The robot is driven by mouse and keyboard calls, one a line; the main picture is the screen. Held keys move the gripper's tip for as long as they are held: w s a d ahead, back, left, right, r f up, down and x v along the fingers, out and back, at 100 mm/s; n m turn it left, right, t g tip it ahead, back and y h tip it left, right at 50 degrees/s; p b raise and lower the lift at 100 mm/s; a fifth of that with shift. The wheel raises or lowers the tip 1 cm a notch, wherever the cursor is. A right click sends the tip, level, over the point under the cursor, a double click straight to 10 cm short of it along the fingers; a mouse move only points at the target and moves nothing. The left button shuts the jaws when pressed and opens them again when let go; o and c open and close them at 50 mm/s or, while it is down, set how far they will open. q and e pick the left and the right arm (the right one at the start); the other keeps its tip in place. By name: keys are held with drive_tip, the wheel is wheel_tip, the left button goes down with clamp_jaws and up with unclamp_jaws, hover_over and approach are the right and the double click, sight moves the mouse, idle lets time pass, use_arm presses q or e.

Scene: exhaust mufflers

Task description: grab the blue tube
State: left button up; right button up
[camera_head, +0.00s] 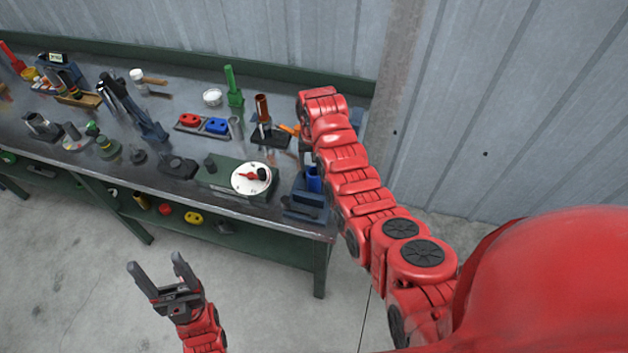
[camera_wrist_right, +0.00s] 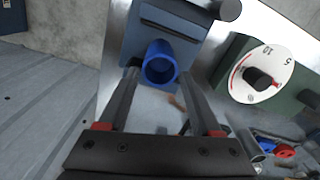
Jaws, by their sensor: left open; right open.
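The blue tube (camera_head: 313,179) stands upright in a dark blue-grey vise-like fixture (camera_head: 303,208) at the right front corner of the bench. In the right wrist view the open end of the blue tube (camera_wrist_right: 160,62) faces the camera, with the fixture (camera_wrist_right: 165,30) behind it. My right gripper (camera_wrist_right: 158,78) is open, its two fingers on either side of the tube's end; I cannot tell whether they touch it. In the head view the right gripper is mostly hidden by its arm. My left gripper (camera_head: 155,262) is open and empty, in front of the bench above the floor.
A green box with a white dial (camera_head: 251,179) stands just left of the fixture. Red and blue parts (camera_head: 203,124), an upright brown tube (camera_head: 262,108) and a green tube (camera_head: 231,85) stand farther back. A corrugated wall (camera_head: 470,120) bounds the right side.

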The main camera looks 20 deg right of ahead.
sight(314, 181)
wheel_tip(314, 181, down, 2)
drive_tip(key=shift+s, duration=0.1)
wheel_tip(314, 181, down, 5)
drive_tip(key=b, duration=0.2)
drive_tip(key=shift+b, duration=0.3)
drive_tip(key=shift+f, duration=0.4)
drive_tip(key=shift+r, duration=0.15)
drive_tip(key=c, duration=0.3)
clamp_jaws()
